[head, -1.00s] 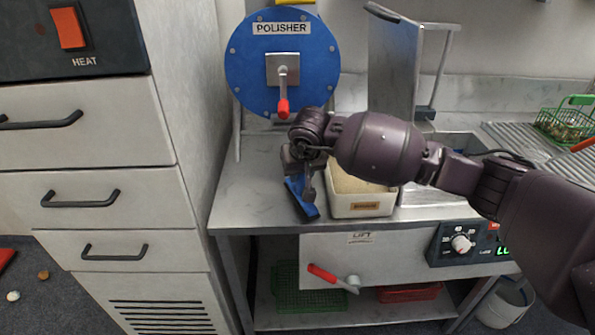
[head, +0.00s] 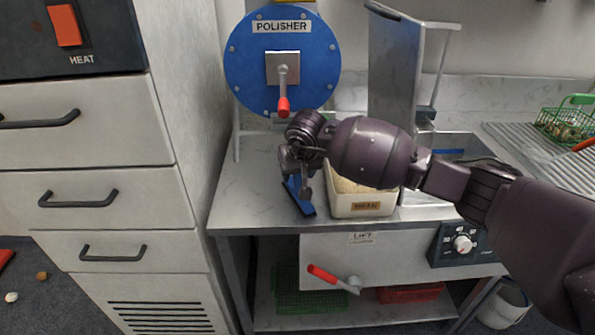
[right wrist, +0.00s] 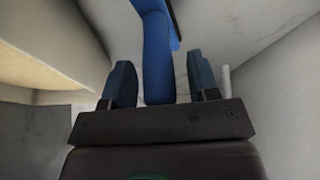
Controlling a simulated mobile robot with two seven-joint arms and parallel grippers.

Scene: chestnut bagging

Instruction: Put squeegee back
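The blue squeegee (head: 299,197) is on the steel counter, just left of the cream bin, and my right gripper (head: 302,180) hides part of it. In the right wrist view its blue handle (right wrist: 158,62) stands between my two fingers, with a dark-edged blue part at the top. A narrow gap shows on each side of the handle, so my right gripper (right wrist: 161,78) is open around it. My left gripper is not in view.
The cream bin (head: 361,207) stands close on the right of the squeegee. Behind are the blue polisher disc (head: 250,62) with its red-tipped crank and an upright steel panel (head: 392,70). A drawer cabinet (head: 100,185) stands left. The counter's left end is clear.

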